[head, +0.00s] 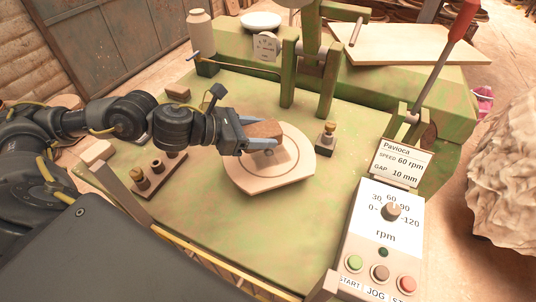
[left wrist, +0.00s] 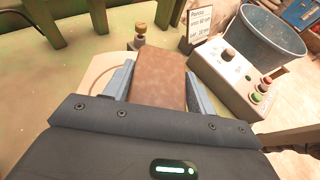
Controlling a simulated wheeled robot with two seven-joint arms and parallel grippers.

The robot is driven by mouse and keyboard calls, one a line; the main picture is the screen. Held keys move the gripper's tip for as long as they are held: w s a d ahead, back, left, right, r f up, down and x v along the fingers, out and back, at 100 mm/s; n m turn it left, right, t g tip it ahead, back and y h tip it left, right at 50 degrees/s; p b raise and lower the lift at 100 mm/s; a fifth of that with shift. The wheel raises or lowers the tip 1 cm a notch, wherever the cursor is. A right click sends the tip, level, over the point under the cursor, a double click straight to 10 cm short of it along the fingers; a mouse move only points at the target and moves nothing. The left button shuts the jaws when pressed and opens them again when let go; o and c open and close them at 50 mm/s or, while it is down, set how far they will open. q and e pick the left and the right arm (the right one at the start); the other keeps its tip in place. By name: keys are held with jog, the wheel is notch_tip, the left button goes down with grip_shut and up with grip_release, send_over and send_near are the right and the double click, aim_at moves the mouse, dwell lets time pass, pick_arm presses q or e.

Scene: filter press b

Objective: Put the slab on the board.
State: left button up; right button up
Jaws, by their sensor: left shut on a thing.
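The slab is a brown, flat block (head: 263,130). My left gripper (head: 262,144) is shut on it, with one finger on each side. In the left wrist view the slab (left wrist: 159,78) sits between the two blue-grey fingers. The board is a pale round disc with a flat edge (head: 258,178), lying on the green table. The slab and gripper are over the far part of the board. I cannot tell whether the slab touches it. In the left wrist view part of the board (left wrist: 98,72) shows left of the fingers. My right gripper is not in view.
A control box with a knob and buttons (head: 378,240) stands at the right. A small block with a brass knob (head: 326,135) is right of the board. Green uprights (head: 328,80) rise behind it. A wooden block with pegs (head: 158,175) lies at the left. The table front is clear.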

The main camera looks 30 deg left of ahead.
pick_arm(q)
jog(key=p, duration=0.1)
send_over(269, 152)
jog(key=s, duration=0.1)
notch_tip(269, 152, down, 4)
jog(key=shift+s+f, duration=0.15)
jog(key=shift+w+f, duration=0.5)
jog(key=shift+f, duration=0.1)
notch_tip(269, 152, down, 3)
jog(key=shift+w+f, duration=0.1)
jog(key=shift+w, duration=0.05)
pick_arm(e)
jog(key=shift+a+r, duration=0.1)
